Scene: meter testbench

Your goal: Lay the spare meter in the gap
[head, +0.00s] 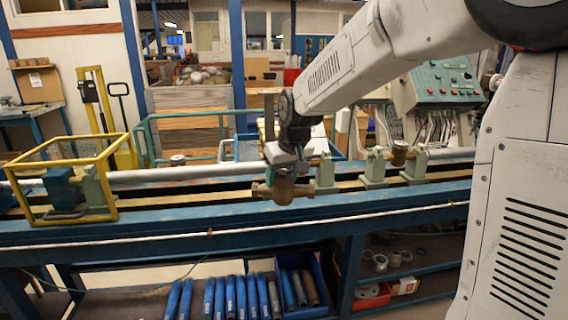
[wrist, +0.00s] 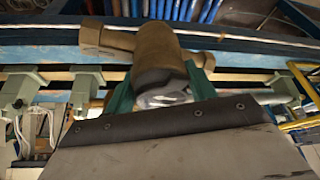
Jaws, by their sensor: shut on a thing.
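My gripper (head: 287,166) is shut on a brass-brown meter (head: 284,188), which hangs below it over the blue test bench (head: 150,240). In the wrist view the same meter (wrist: 160,62) fills the space beyond the gripper edge, with a pipe stub pointing left and another pointing right. Green clamp stands (head: 324,175) stand on the bench just right of the meter. Whether the meter touches the bench rails is hard to tell.
A grey pipe (head: 150,175) runs along the bench at left, inside a yellow frame (head: 112,180) at its end. A control panel (head: 445,85) with red buttons stands behind at right.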

